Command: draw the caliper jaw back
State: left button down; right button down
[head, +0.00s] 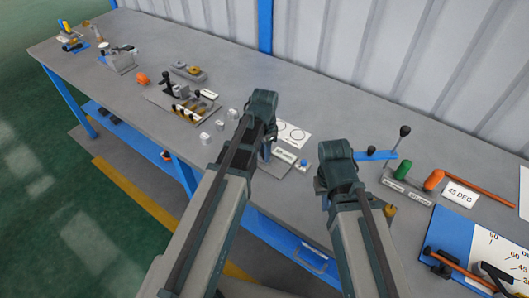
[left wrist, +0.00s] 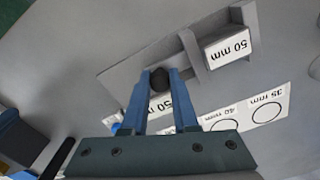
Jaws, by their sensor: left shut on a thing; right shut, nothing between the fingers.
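In the left wrist view my left gripper (left wrist: 160,82) has its blue fingers closed around a dark round knob (left wrist: 159,79). The knob stands at the grey caliper (left wrist: 135,75), which has a long flat bar and an upright grey jaw (left wrist: 193,52). A block labelled 50 mm (left wrist: 229,48) sits beside that jaw. In the head view the left gripper (head: 266,148) is over the caliper, and its own arm hides much of it. My right gripper (head: 322,188) is shut and empty, apart from the caliper to the right; its fingertips are mostly hidden.
A white card with circles (left wrist: 252,112) marked 35 mm and 40 mm lies beside the caliper. Small pale cylinders (head: 219,125) stand left of it. A lever fixture (head: 180,105) is further left. A green and orange handled fixture (head: 408,184) and a blue angle board (head: 455,240) are right.

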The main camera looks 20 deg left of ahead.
pick_arm(q)
jog(key=shift+s+d, duration=0.25)
jog(key=shift+d, duration=0.45)
jog(key=c, duration=0.7)
grip_release()
jog(key=shift+r, duration=0.1)
pick_arm(e)
jog(key=shift+r, duration=0.1)
pick_arm(q)
notch_tip(320, 180, up, 14)
jog(key=p, duration=1.3)
jog(key=shift+f+p, duration=0.2)
jog(key=shift+p, duration=0.2)
pick_arm(e)
notch_tip(320, 180, up, 14)
jog(key=shift+f, duration=0.25)
